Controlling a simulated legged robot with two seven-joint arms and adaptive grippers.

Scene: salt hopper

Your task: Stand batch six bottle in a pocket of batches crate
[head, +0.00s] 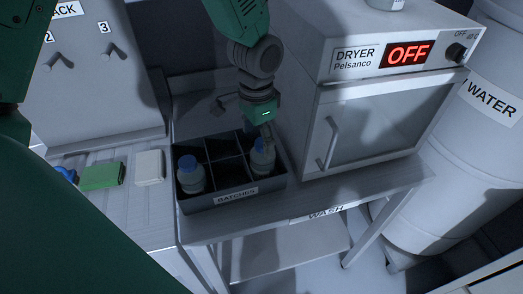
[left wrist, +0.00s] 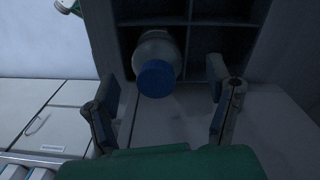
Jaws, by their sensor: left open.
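The dark batches crate (head: 236,197) stands on the bench, divided into pockets. One blue-capped bottle (head: 190,175) stands upright in its front left pocket. Another blue-capped bottle (head: 263,157) stands at its right side, under my left gripper (head: 266,133). In the left wrist view, a blue-capped bottle (left wrist: 157,76) shows between the spread fingers of my left gripper (left wrist: 162,82), in a pocket of the crate (left wrist: 195,22). The fingers look clear of the bottle. No batch number is readable on either bottle. My right gripper is not in view.
A dryer (head: 375,110) reading OFF stands close to the right of the crate. A green block (head: 101,176) and a white block (head: 149,167) lie to the left. A water barrel (head: 440,180) stands at far right. Several crate pockets look empty.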

